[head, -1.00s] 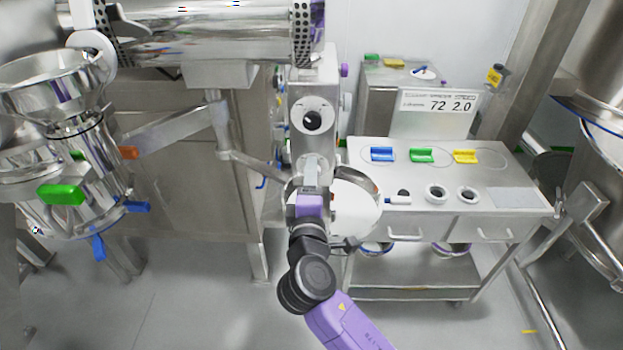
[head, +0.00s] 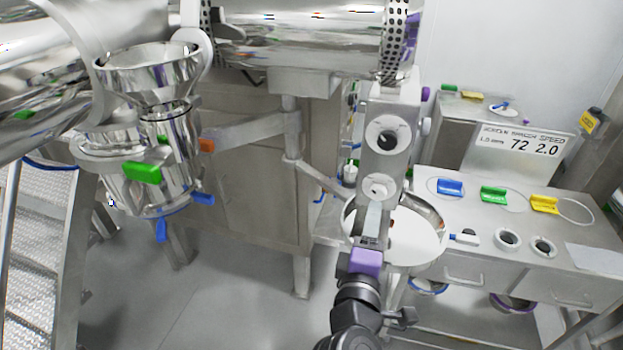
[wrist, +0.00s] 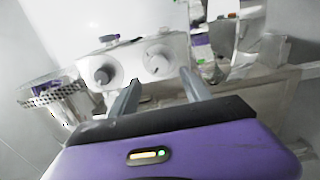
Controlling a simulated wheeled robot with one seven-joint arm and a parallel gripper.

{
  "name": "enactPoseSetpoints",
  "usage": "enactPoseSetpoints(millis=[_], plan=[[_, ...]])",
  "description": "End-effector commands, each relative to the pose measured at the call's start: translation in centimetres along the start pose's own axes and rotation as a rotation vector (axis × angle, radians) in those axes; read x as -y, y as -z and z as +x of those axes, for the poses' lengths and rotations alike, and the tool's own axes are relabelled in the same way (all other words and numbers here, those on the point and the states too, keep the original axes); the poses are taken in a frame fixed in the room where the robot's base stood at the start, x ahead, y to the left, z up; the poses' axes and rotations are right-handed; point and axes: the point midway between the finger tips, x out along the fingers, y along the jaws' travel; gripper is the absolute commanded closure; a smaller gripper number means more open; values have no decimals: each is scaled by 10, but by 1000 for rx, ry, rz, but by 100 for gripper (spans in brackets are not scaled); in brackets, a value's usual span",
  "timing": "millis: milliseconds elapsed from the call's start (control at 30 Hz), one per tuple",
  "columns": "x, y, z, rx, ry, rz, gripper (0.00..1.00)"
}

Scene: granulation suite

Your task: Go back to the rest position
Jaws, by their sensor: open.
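My gripper (head: 372,218) is open, with its purple body below the grey column (head: 390,100) in the head view. In the wrist view its two grey fingers (wrist: 160,90) stand apart with nothing between them. Beyond the fingertips is a pale panel with a left knob (wrist: 104,73) and a right knob (wrist: 158,60). In the head view the column shows an upper dark knob (head: 387,139) and a lower pale knob (head: 378,187) just above my fingers. I cannot tell the exact gap between fingers and column.
A round pale pan (head: 412,232) lies behind my gripper. A steel trolley (head: 480,215) at right carries blue, green and yellow handled pieces and black-centred rings. A steel hopper vessel (head: 150,65) with a green handle stands left. Stairs are far left; the floor between is clear.

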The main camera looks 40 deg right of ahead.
Motion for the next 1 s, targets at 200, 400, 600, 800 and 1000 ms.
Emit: enactPoseSetpoints(millis=[200, 400, 600, 800, 1000], plan=[[0, 0, 0, 0, 0, 6, 44], [-7, 33, -2, -142, -6, 132, 44], [11, 73, -36, -414, 94, 371, 44], [41, 78, -95, -630, 268, 627, 44], [59, 51, -163, -754, 471, 921, 44]])
